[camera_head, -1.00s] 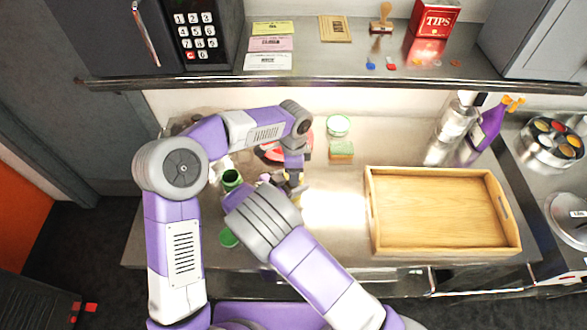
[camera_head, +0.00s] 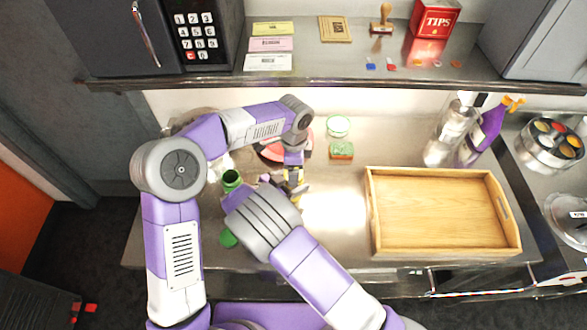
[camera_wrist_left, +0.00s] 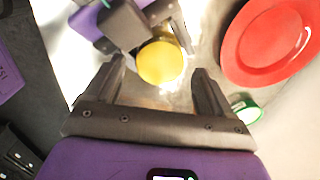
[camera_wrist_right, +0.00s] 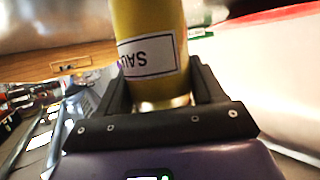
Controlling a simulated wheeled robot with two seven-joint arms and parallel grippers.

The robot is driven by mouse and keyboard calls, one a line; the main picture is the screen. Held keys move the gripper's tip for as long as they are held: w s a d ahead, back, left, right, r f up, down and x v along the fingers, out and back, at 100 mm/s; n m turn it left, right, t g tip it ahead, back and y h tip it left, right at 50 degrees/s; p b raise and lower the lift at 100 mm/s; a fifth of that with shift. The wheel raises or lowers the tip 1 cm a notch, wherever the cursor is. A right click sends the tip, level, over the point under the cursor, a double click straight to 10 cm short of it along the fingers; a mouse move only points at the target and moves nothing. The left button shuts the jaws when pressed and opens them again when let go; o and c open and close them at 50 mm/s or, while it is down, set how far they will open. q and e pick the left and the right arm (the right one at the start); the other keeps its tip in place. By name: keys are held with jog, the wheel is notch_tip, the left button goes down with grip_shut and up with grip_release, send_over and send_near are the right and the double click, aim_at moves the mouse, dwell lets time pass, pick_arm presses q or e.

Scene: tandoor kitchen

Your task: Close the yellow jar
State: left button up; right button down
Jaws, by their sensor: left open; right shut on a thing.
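The yellow jar (camera_wrist_right: 148,35) fills the space between the fingers of my right gripper (camera_wrist_right: 160,95) in the right wrist view, with part of its label showing. My right gripper is shut on it. In the left wrist view a round yellow top (camera_wrist_left: 161,62) shows just beyond the open fingers of my left gripper (camera_wrist_left: 158,88). I cannot tell whether this is a lid or how it sits on the jar. In the head view both grippers meet near the counter's middle, and the jar is mostly hidden by my arms.
A red plate (camera_wrist_left: 268,42) lies close to my left gripper. A green jar (camera_head: 231,178) stands open, with a green lid (camera_head: 228,239) nearer the front. A sponge (camera_head: 341,151) and a wooden tray (camera_head: 375,215) are to the right. A shelf edge (camera_head: 330,85) runs along the back.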

pick_arm(q)
notch_tip(320, 180, up, 3)
jog(key=shift+c, duration=1.3)
jog(key=n, duration=0.2)
jog(key=r+n, duration=0.1)
jog(key=n, duration=0.2)
jog(key=shift+r, duration=0.15)
jog(key=n, duration=0.2)
jog(key=r+n, duration=0.1)
jog(key=n, duration=0.3)
jog(key=r+n, duration=0.1)
jog(key=n, duration=0.1)
jog(key=shift+n, duration=0.4)
notch_tip(320, 180, down, 8)
